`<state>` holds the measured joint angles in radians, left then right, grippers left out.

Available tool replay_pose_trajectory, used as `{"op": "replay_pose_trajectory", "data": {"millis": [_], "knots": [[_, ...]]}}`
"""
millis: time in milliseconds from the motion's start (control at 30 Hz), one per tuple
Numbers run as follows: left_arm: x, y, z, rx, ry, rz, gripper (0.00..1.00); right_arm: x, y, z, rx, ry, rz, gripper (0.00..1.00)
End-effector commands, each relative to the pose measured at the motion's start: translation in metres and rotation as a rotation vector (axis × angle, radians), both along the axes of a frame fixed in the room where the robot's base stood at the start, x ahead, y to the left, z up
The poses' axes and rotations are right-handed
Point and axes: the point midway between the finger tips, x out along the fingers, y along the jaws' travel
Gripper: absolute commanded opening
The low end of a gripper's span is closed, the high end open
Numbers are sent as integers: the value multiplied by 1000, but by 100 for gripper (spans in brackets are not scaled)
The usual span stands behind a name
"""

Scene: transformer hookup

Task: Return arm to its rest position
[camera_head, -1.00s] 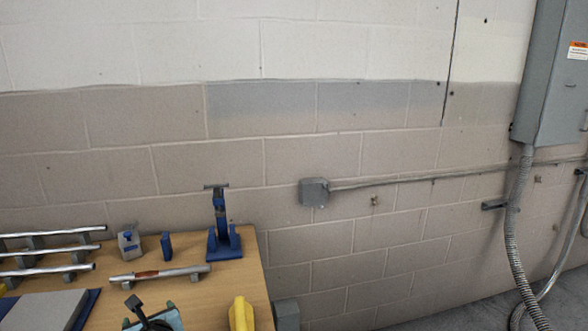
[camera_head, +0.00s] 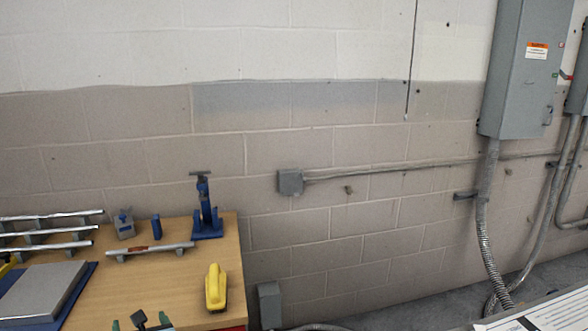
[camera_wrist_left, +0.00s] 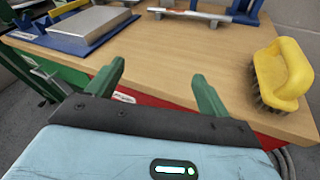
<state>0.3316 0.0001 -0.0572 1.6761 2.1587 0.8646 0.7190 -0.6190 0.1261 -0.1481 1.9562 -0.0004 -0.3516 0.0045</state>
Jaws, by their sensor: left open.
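My left gripper (camera_wrist_left: 155,85) fills the bottom of the left wrist view. Its two green fingers stand wide apart with nothing between them, in front of the workbench edge. In the head view only the top of the left gripper (camera_head: 140,322) shows at the bottom edge. The wooden workbench (camera_head: 130,275) is at the lower left, and its top also shows in the left wrist view (camera_wrist_left: 160,52). My right gripper is in neither view.
On the bench are a yellow-handled brush (camera_head: 215,288), a grey plate on a blue base (camera_head: 40,292), metal bars (camera_head: 45,232), a bar on stands (camera_head: 150,249) and a blue clamp (camera_head: 206,212). A grey wall cabinet (camera_head: 515,75) with conduits is at right. A printed panel (camera_head: 550,315) shows lower right.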

Motion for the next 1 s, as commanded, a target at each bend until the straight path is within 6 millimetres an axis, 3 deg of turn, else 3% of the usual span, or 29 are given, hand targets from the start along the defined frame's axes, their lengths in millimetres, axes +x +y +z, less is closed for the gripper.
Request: {"op": "replay_pose_trajectory", "data": {"millis": [267,533,767,1000], "knots": [[-42,-12,-4,564,93,-157,80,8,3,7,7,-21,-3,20],[-86,-57,-26,1144,237,-392,80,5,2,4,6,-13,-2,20],[-135,-103,-69,1622,383,-648,80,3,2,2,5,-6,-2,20],[-204,-139,-131,2098,538,-968,80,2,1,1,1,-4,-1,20]]}}
